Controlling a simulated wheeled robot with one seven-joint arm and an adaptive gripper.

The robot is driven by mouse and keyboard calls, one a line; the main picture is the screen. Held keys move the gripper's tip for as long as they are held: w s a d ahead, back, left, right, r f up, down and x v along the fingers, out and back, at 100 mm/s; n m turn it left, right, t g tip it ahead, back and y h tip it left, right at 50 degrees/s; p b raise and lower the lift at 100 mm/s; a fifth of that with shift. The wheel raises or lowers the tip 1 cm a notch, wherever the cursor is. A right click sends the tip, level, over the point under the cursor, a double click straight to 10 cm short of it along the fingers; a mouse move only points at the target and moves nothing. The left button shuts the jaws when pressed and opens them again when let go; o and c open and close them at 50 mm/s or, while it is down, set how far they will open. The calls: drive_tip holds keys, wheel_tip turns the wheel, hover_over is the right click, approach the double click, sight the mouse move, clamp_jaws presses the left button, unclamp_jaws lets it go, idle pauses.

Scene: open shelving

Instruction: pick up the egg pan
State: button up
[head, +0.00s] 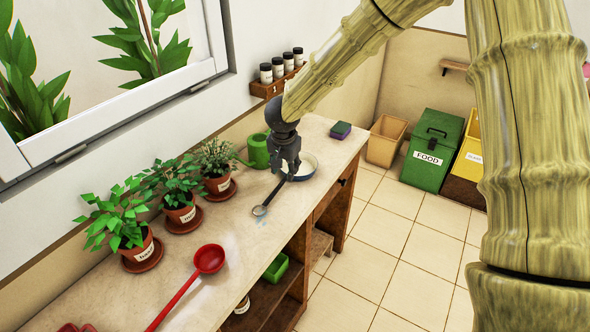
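A round shallow pan (307,167), pale inside with a blue outer side, sits on the counter and appears to be the egg pan. My gripper (289,174) points down in front of its left side and hides part of it. A thin dark handle (273,195) runs from below the gripper toward the front left and ends in a small round grey head (260,210). I cannot tell whether this belongs to the pan or is a separate utensil. The fingers are small and dark, so I cannot tell whether they are apart or touch anything.
A green watering can (258,151) stands left of the gripper, near several potted herbs (180,212). A red ladle (208,259) lies nearer on the counter (232,238). A sponge (341,130) lies beyond the pan. Spice jars (277,68) stand on a wall rack.

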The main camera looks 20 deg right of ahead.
sight(284, 179)
drive_tip(key=w+f, duration=0.2)
drive_tip(key=f, duration=0.1)
drive_tip(key=shift+f, duration=0.1)
drive_tip(key=shift+d+f+p, duration=0.2)
drive_tip(key=shift+f+p, duration=0.25)
drive_tip(key=shift+p, duration=0.05)
drive_tip(key=x, duration=0.3)
drive_tip(key=shift+w+a, duration=0.1)
drive_tip(key=shift+w, duration=0.05)
